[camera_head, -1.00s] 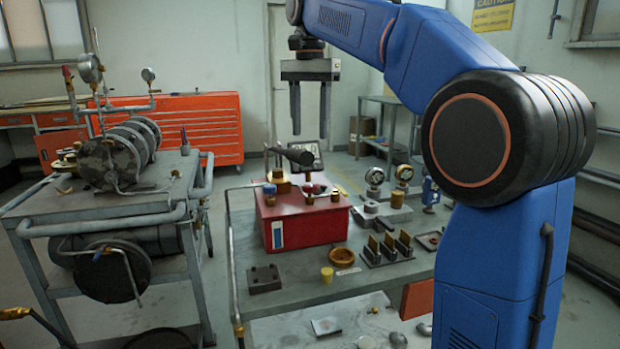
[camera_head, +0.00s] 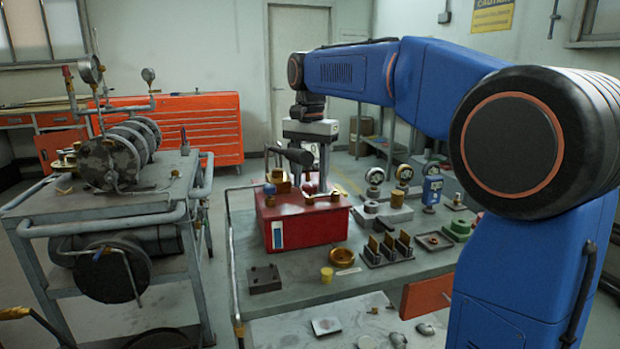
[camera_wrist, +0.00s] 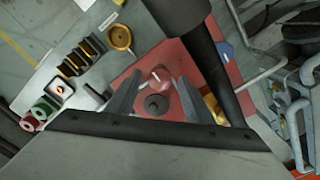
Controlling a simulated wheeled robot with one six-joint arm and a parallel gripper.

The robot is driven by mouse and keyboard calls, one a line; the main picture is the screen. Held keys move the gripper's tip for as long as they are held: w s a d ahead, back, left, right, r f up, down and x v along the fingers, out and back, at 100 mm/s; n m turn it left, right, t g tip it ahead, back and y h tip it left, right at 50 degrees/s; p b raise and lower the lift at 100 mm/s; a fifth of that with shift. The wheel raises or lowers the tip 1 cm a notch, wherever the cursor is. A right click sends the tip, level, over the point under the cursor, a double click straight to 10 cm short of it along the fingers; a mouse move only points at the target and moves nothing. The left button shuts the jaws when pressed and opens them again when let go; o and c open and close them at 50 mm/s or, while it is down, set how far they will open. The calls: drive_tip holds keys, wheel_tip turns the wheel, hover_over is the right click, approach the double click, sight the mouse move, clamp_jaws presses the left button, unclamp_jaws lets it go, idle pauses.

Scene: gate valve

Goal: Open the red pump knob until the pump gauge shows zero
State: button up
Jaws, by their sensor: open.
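The red pump box (camera_head: 305,222) stands on the grey workbench, with brass fittings and a dark horizontal cylinder (camera_head: 292,154) on top. My gripper (camera_head: 311,188) is lowered over the top of the box, fingers pointing down. In the wrist view my gripper (camera_wrist: 160,77) is open. A rounded red knob (camera_wrist: 160,80) with a pale pin shows between the fingers, and a dark round fitting (camera_wrist: 156,104) is nearer the palm. I cannot tell whether the fingers touch the knob. No gauge reading is legible, and the gripper hides part of the box top.
The dark cylinder (camera_wrist: 213,65) runs close beside the right finger in the wrist view. Two round gauges (camera_head: 375,175) (camera_head: 404,173) and a blue device (camera_head: 432,188) stand to the right on the bench. A pipe cart (camera_head: 110,205) stands left.

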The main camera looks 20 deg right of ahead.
drive_tip(key=c, duration=1)
drive_tip(key=shift+c, duration=0.2)
drive_tip(key=shift+n, duration=0.4)
drive_tip(key=n, duration=1.3)
drive_tip(key=shift+n, duration=2.2)
